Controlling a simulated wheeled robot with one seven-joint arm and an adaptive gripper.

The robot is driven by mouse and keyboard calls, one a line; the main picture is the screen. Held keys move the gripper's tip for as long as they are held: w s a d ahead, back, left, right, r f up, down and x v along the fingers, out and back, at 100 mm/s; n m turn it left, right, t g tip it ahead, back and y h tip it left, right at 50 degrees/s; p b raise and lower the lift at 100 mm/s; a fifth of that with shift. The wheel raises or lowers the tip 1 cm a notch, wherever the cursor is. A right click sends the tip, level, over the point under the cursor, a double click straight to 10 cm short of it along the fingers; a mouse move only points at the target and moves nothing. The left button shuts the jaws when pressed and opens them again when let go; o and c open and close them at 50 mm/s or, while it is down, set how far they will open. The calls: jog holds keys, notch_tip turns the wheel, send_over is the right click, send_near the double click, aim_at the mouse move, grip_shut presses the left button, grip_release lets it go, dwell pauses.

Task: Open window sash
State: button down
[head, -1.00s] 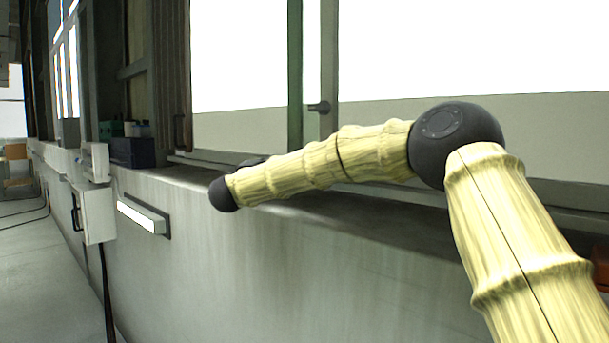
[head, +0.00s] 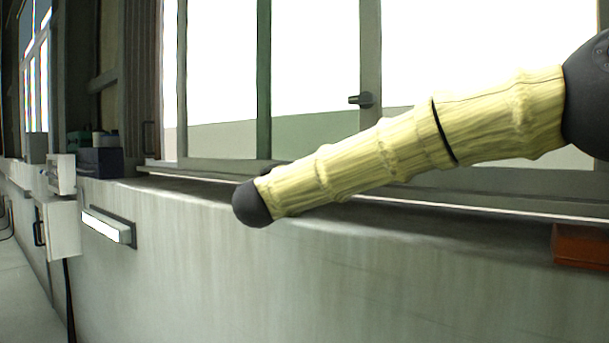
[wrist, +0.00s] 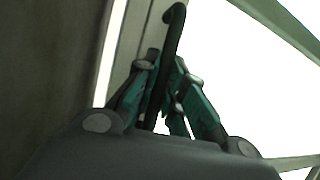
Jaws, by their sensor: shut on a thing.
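The window sash (head: 369,58) has a grey-green frame with a small dark latch (head: 361,100) on its right upright. A narrow bright gap shows between its left upright (head: 182,85) and the wall-side frame. In the wrist view, my gripper (wrist: 170,88) has its green fingers closed around a dark, hook-ended handle (wrist: 174,22) beside a pale upright. In the head view my wrist and forearm cover the lower sash, and the fingers and gripped handle are hidden.
The sill (head: 190,186) runs below the window above a pale wall. A dark box (head: 100,162) stands on it at the left. A wall lamp (head: 107,226) and white cabinet (head: 60,228) project at left. A red-brown object (head: 580,246) is at lower right.

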jog(key=shift+a+f, duration=0.1)
jog(key=shift+f, duration=0.1)
jog(key=c, duration=1.8)
grip_release()
jog(key=shift+a, duration=0.1)
jog(key=shift+o, duration=0.2)
jog(key=shift+r, duration=0.1)
jog(key=shift+s, duration=0.2)
jog(key=v, duration=1.1)
jog(key=shift+s, duration=0.35)
